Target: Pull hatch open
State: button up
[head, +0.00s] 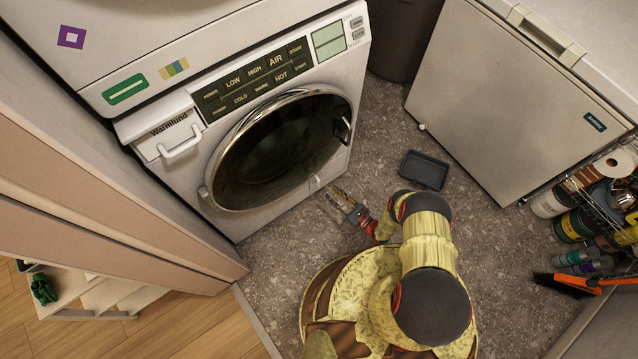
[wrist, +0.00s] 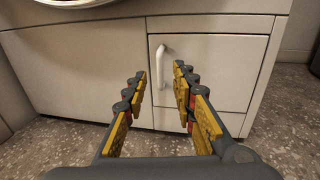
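A small square hatch (wrist: 215,72) is set low in the white washer's front and looks shut. A white vertical handle (wrist: 162,58) is on the hatch's left side. In the head view only a small white bit of what looks like this handle (head: 315,182) shows at the washer's foot. My gripper (head: 336,194) is low over the floor in front of the washer. In the wrist view my gripper (wrist: 161,74) is open and empty, and the handle appears between and beyond its fingertips. The fingers look apart from the handle.
The washer's round glass door (head: 275,150) is shut above. A dark tray (head: 424,170) lies on the floor to the right. A white chest-like appliance (head: 510,100) and a bottle rack (head: 590,215) stand at right. Speckled floor (head: 375,150) lies bare before the washer.

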jog(key=b+x, duration=0.1)
jog(key=x, duration=0.6)
jog(key=shift+c, duration=0.4)
grip_shut()
jog(key=shift+s, duration=0.1)
dwell(0.4)
